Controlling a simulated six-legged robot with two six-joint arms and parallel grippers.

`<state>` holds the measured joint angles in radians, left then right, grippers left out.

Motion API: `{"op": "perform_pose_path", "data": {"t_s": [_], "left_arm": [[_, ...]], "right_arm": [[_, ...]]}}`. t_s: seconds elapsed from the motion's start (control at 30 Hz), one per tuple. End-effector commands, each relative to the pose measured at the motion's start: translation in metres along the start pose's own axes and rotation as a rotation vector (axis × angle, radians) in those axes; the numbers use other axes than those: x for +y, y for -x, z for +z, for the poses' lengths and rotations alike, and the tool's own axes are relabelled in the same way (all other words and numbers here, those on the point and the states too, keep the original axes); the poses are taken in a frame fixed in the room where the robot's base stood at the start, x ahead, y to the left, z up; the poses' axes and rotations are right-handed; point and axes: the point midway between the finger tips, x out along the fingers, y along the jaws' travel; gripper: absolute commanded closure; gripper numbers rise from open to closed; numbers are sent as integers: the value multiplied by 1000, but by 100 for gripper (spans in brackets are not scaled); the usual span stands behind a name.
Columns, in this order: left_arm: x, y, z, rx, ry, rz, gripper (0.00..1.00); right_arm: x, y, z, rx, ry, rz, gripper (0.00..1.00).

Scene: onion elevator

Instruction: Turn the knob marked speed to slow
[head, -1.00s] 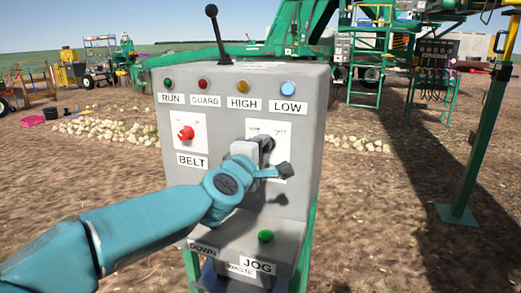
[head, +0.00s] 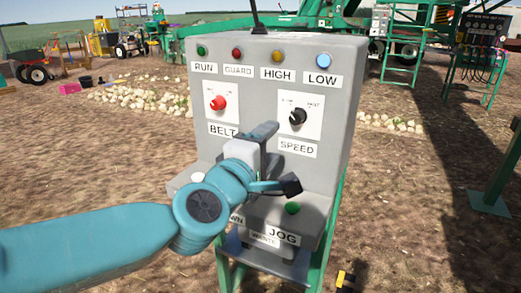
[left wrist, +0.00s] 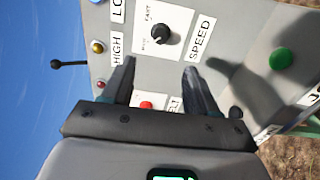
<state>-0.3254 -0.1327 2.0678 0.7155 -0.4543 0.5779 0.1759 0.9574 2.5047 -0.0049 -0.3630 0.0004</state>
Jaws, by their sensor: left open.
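The black speed knob (head: 298,117) sits on a white plate with small lettering at its upper left and upper right, above the SPEED label (head: 297,148). It is in full view; its exact pointing is too small to read surely. In the left wrist view the knob (left wrist: 160,33) shows turned sideways, beyond and between the fingertips, with FAST legible beside it. My left gripper (head: 264,134) is in front of the panel, left of and below the knob, apart from it. Its two fingers (left wrist: 157,72) are spread with nothing between them. My right gripper is not in view.
A red belt knob (head: 218,102) is left of the speed knob. Four-colour lamps line the panel top, with a lever above. A green JOG button (head: 292,208) and a white button (head: 198,177) are on the lower ledge. Free space lies right of the grey box (head: 340,110).

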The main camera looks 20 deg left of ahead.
Motion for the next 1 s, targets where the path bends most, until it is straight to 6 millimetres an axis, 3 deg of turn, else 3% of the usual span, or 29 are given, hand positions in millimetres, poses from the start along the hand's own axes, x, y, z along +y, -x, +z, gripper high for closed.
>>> {"op": "perform_pose_path", "data": {"t_s": [0.1, 0.23, 1.0], "left_arm": [[2, 20, 0, 0, -1, 1, 42], [1, 30, 0, -1, -1, 0, 42], [0, 34, 0, 0, 0, 0, 42]], "right_arm": [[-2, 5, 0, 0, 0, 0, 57], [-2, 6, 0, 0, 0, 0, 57], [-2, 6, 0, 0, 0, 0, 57]]}}
